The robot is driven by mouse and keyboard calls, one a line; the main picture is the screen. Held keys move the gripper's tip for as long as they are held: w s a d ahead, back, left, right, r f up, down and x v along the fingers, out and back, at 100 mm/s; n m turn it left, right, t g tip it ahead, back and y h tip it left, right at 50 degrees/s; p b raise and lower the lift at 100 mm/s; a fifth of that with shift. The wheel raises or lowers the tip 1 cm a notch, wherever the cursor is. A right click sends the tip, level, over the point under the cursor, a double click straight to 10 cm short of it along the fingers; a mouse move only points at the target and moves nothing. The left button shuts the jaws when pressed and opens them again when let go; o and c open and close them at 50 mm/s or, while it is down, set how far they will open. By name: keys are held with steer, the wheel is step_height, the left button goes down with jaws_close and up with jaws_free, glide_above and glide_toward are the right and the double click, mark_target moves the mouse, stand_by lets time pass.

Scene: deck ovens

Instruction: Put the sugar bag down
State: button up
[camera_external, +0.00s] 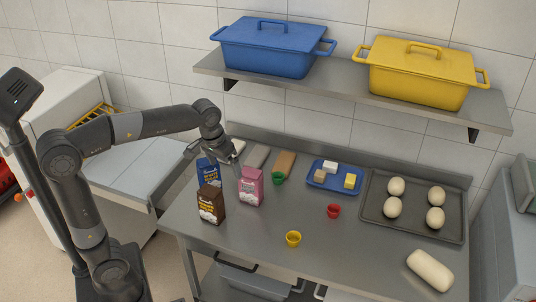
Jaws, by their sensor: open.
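Three upright paper bags stand close together at the left of the steel table (330,255): a blue one (207,174), a brown one (211,205) in front of it, and a pink one (250,188) to the right. Their labels are too small to read, so I cannot tell for sure which is the sugar bag. My gripper (237,168) is open, pointing down right by the top of the pink bag. The pink bag rests on the table. I cannot tell whether a finger touches it.
Behind are a green cup (278,178), a blue tray (318,183) with small blocks, and a dark tray (372,211) with several dough balls. A red cup (333,211), a yellow cup (293,239) and a dough roll (430,270) lie forward. A shelf (345,88) overhangs the back.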

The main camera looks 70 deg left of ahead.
steer(key=s+d+f+m+t, duration=0.1)
steer(key=s+d+f+m, duration=0.1)
steer(key=s, duration=0.7)
steer(key=s+d+f+m+t, duration=0.2)
steer(key=s+d, duration=0.4)
steer(key=s, duration=0.4)
step_height(320, 180, down, 2)
steer(key=shift+s+d+f+m, duration=0.2)
steer(key=shift+m, duration=0.5)
steer(key=shift+o, duration=0.2)
steer(key=shift+r, duration=0.1)
